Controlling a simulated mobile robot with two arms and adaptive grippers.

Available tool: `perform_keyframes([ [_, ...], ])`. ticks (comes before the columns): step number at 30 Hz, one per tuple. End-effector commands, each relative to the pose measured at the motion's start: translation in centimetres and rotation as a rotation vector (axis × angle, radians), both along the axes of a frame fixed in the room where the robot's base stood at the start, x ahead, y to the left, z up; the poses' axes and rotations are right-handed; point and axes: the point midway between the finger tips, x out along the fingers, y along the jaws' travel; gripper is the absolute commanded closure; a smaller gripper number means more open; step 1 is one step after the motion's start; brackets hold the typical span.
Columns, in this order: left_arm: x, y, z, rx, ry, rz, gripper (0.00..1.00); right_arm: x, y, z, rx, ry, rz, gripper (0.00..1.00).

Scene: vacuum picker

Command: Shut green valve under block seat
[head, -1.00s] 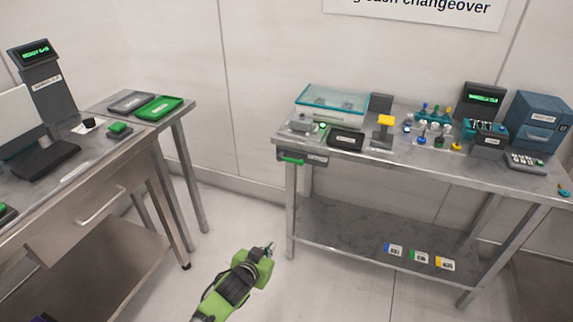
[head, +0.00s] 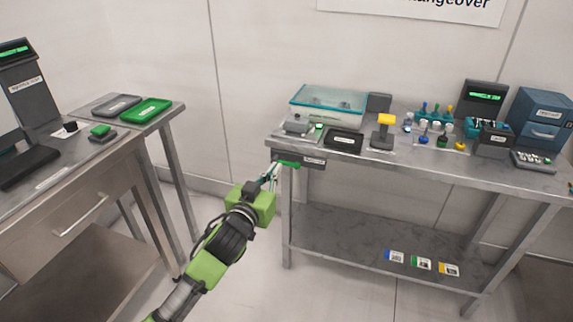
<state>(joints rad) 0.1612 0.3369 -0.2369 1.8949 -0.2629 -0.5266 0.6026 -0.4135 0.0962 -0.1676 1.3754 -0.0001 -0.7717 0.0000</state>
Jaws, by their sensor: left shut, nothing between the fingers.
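The green valve handle (head: 289,164) sits under the front left edge of the right-hand table, on a grey labelled box (head: 313,162). The handle lies roughly level. A grey seat-like fixture (head: 297,128) stands on the tabletop above it. My left gripper (head: 271,175) is shut and empty, its fingertips just left of the handle's left end. I cannot tell whether they touch it. My right gripper is not in view.
The table (head: 400,170) holds a teal-lidded clear case (head: 328,104), a black tray (head: 344,138), a yellow-topped stand (head: 385,122) and small coloured parts. A table leg (head: 288,225) stands close to my left arm. Floor between the two tables is free.

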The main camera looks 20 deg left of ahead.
Motion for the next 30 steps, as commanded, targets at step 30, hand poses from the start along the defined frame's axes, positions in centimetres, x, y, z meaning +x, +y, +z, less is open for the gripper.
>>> perform_keyframes([
  [30, 9.9, -0.3, -4.4, 0.0, 0.001, 0.001, 1.0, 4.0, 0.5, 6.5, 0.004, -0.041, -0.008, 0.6],
])
